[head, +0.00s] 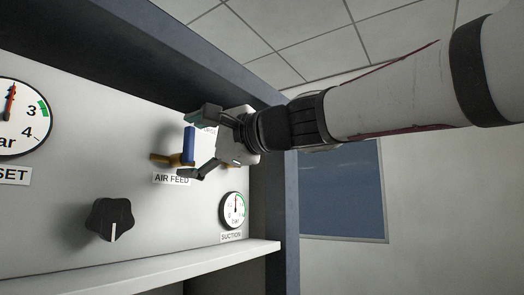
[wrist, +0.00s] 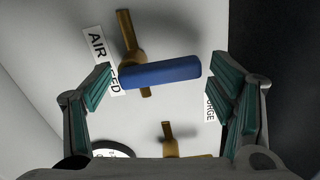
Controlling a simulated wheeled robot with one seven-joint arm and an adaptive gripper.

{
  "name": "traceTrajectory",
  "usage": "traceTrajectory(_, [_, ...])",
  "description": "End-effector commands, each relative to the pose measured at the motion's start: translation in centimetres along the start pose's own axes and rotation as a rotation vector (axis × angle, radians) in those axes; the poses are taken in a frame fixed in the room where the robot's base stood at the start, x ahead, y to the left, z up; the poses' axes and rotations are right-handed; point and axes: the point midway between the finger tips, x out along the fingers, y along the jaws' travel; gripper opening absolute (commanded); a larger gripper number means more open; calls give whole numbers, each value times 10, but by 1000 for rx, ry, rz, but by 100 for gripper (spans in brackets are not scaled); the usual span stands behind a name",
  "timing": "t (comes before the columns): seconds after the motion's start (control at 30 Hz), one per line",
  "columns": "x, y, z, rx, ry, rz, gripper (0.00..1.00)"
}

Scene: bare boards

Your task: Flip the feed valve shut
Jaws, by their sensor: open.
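The feed valve (wrist: 130,58) is a brass fitting with a blue lever (wrist: 160,72), beside the AIR FEED label (wrist: 97,45). In the head view, the blue lever (head: 188,145) stands upright and the brass pipe (head: 160,158) runs sideways, so the lever lies across the pipe. My gripper (head: 197,143) is open at the lever; it also shows in the wrist view (wrist: 162,88). There, the lever spans the gap between the fingers, its left end close to the left fingertip. I cannot tell if they touch. In the head view the gripper hides part of the valve.
Another brass fitting (wrist: 168,135) sits below in the wrist view, near a partly hidden label (wrist: 210,103) ending in "URGE". The panel also carries a black knob (head: 108,218), a large gauge (head: 18,125) and a suction gauge (head: 233,211). A ledge (head: 140,270) juts out below.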

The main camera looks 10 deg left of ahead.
Motion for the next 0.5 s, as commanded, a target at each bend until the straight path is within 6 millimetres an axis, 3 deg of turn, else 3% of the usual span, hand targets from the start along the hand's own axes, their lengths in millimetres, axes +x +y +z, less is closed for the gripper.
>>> traceTrajectory(0.37, [6, 0, 0, -1, 1, 0, 77])
traceTrajectory(0.5, [6, 0, 0, 0, 0, 0, 45])
